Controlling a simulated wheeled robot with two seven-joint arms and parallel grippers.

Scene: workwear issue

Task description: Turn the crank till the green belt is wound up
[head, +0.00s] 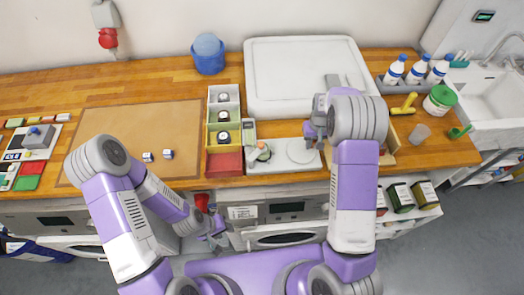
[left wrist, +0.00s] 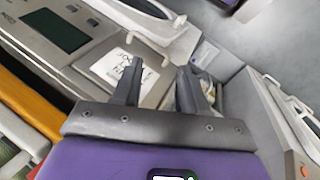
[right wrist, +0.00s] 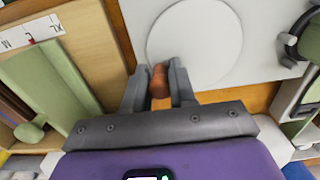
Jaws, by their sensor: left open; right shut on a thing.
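In the right wrist view the winder (right wrist: 300,38) is cut off at the right edge. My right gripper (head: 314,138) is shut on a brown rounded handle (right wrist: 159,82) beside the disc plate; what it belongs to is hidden. My left gripper (head: 217,238) is open and empty, low in front of the counter.
A large white board (head: 300,75) lies behind. A wooden box (right wrist: 65,70) with a green block is beside my right gripper. White bottles (head: 395,72) stand at right. The brown mat (head: 130,125) is mostly clear.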

